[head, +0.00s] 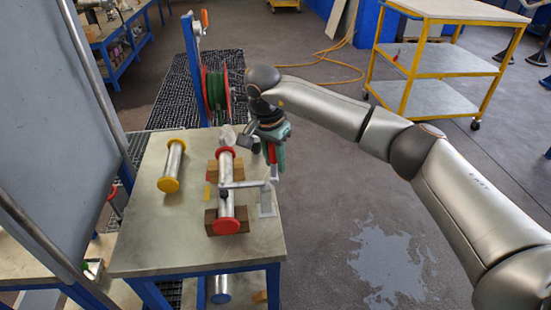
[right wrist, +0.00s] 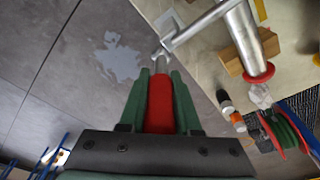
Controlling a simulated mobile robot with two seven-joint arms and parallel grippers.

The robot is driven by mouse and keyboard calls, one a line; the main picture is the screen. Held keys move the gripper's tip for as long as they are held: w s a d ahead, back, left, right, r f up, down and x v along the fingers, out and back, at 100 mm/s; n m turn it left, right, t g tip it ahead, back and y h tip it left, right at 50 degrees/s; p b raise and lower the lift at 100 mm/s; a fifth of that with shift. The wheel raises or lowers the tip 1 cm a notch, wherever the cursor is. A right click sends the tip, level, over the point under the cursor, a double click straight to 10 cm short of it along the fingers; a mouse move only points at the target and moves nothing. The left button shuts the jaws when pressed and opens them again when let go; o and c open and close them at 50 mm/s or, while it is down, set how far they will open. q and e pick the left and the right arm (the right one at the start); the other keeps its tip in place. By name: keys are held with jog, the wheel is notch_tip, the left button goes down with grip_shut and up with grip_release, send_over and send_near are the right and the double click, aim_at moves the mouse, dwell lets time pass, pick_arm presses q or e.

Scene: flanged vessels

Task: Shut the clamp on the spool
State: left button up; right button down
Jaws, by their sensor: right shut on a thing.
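The spool (head: 226,206) is a silver pipe with red end caps, lying on wooden blocks on the table. It also shows at the top of the right wrist view (right wrist: 243,35). The clamp (head: 267,205) stands at the spool's right side, and its metal arm reaches across the pipe. I cannot tell whether the arm presses on it. My right gripper (head: 273,155) has green fingers shut on the clamp's red handle (right wrist: 160,103), beside the spool's far end. The handle's metal rod runs on to the clamp. My left gripper is not in view.
A second pipe with yellow caps (head: 173,167) lies on the table (head: 150,242) to the left. Behind the table stands a red reel with green hose (head: 216,92). A yellow cart (head: 440,60) is at the back right. A wet patch (head: 390,255) lies on the floor.

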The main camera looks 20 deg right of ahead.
jog(key=c, duration=0.6)
grip_release()
jog(key=shift+a, duration=0.1)
notch_tip(320, 180, up, 12)
jog(key=s+a, duration=0.1)
jog(key=shift+a+r+b, duration=0.2)
jog(key=shift+a+b, duration=0.15)
jog(key=shift+b, duration=0.05)
jog(key=shift+a+f, duration=0.1)
